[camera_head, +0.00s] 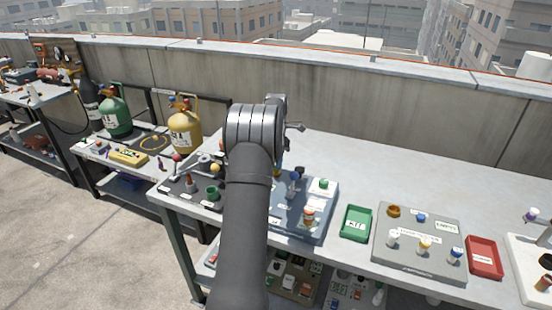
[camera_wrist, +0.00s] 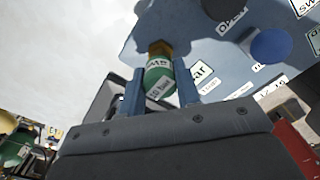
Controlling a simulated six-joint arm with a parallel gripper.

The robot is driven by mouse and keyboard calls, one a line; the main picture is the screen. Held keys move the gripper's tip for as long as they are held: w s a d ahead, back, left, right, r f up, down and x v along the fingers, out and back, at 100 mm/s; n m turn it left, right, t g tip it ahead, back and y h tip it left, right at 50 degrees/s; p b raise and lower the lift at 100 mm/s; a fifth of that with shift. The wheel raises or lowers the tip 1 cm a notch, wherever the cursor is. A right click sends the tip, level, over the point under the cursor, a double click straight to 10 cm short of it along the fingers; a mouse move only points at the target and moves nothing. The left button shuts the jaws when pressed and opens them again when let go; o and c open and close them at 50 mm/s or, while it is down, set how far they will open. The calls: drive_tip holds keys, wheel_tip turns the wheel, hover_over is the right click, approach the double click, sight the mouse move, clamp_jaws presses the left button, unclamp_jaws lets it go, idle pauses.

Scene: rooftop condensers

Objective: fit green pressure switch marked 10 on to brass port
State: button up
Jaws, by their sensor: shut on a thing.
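In the wrist view, my gripper (camera_wrist: 160,84) has its two blue fingers shut on a green cylindrical pressure switch (camera_wrist: 160,77) with white labels; one appears to read 10 bar. A brass-coloured piece (camera_wrist: 159,48) is at the switch's far end, beside the edge of a blue-grey panel. I cannot tell whether this brass is the switch's own fitting or the port, or whether the two touch. In the head view, my arm hides the gripper and the switch, and no brass port can be made out for certain.
The blue-grey panel (camera_head: 298,233) on the bench carries several fittings, including a green-topped one (camera_head: 323,185) and an orange-and-white one (camera_head: 308,216). To its right are a green tray (camera_head: 356,223), a grey board (camera_head: 418,266) with several parts and a red tray (camera_head: 485,257). The bench behind them is clear.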

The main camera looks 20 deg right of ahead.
drive_tip(key=shift+f, duration=0.35)
drive_tip(key=o, duration=1.1)
drive_tip(key=shift+o, duration=0.2)
wheel_tip(320, 180, up, 17)
drive_tip(key=shift+r, duration=0.2)
drive_tip(key=shift+f, duration=0.1)
wheel_tip(320, 180, down, 17)
drive_tip(key=shift+f, duration=0.1)
drive_tip(key=shift+r, duration=0.2)
